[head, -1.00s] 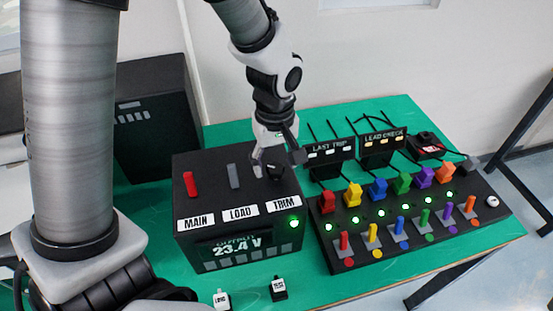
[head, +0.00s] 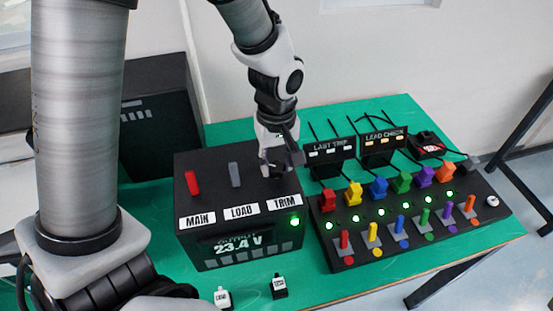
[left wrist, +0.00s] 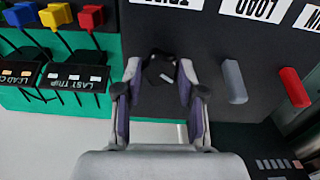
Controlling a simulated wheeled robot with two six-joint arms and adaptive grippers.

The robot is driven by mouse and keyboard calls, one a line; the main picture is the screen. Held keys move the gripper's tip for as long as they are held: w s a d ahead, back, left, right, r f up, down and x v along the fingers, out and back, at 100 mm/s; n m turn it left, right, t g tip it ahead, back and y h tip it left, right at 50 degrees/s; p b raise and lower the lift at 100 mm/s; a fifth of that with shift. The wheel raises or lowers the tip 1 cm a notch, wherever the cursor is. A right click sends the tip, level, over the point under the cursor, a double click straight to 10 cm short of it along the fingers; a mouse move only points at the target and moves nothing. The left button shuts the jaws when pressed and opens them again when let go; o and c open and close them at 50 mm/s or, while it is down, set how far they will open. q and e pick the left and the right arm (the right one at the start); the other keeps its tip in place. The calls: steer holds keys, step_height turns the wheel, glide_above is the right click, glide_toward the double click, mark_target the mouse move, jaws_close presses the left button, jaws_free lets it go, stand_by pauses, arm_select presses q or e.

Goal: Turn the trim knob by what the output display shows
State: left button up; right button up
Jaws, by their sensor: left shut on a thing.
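The black control box (head: 200,222) stands on the green table, and its output display (head: 238,246) reads 23.4 V. The TRIM label (head: 284,203) is at the right of its top face. My left gripper (head: 279,168) points down behind that label. In the left wrist view, the left gripper (left wrist: 160,72) has its two fingers around the black trim knob (left wrist: 160,70), one on each side, shut on it. A small pale mark shows on the knob. In the head view the gripper largely hides the knob. My right gripper is not in view.
A red lever (head: 192,183) and a grey lever (head: 234,175) stand left of the gripper. A panel of coloured switches (head: 340,262) is close on the right, with the LAST TRIP (head: 329,149) and LEAD CHECK (head: 384,139) boxes behind.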

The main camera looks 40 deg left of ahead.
arm_select(q)
steer(key=m+p, duration=0.3)
steer(key=m, duration=0.1)
steer(key=shift+s+r, duration=0.1)
steer(key=m+p, duration=0.2)
steer(key=m, duration=0.1)
steer(key=shift+m+p, duration=0.55)
steer(key=shift+m, duration=0.35)
steer(key=shift+f, duration=0.2)
steer(key=o, duration=1.1)
steer(key=shift+o, duration=0.2)
steer(key=shift+w, duration=0.2)
steer(key=shift+r, duration=0.1)
